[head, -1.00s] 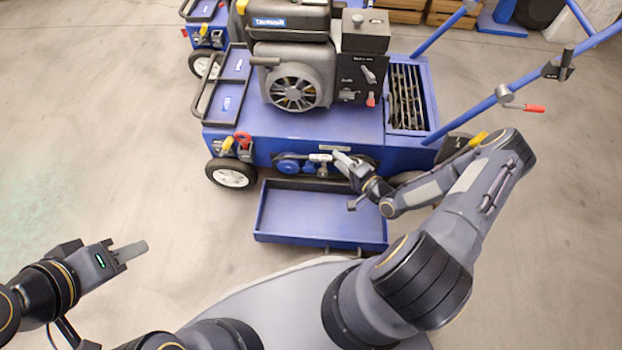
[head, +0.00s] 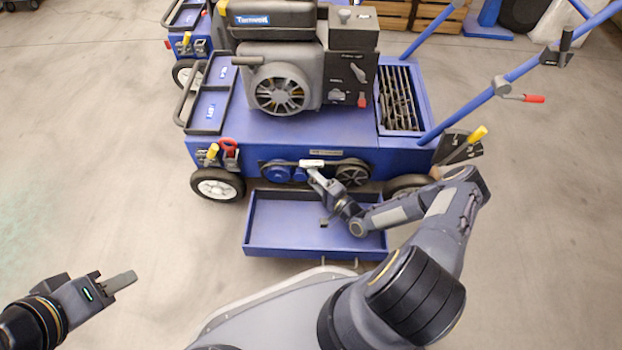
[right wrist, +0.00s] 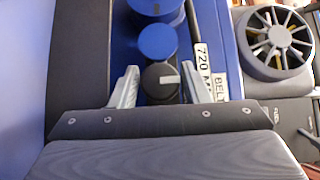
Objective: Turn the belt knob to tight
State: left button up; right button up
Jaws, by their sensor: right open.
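The belt knob (right wrist: 161,83) is a black round knob with a pale pointer mark, seen in the right wrist view. Its mark points right in that view, toward the white label (right wrist: 208,72) reading "720 M" and "BELT". My right gripper (right wrist: 157,85) is open, with one finger on each side of the knob; I cannot tell whether they touch it. In the head view my right gripper (head: 312,173) is at the front of the blue machine (head: 330,127), just below the white label, and hides the knob. My left gripper (head: 122,283) is away at lower left, over floor.
Blue round pulleys (head: 277,174) and a black spoked pulley (head: 352,174) flank my right gripper. A blue tray (head: 268,238) lies below it. The engine (head: 283,80) stands on top. A yellow-tipped lever (head: 476,135) is at right. Floor at left is clear.

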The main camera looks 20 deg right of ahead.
jog(key=shift+x, duration=1.05)
jog(key=c, duration=0.7)
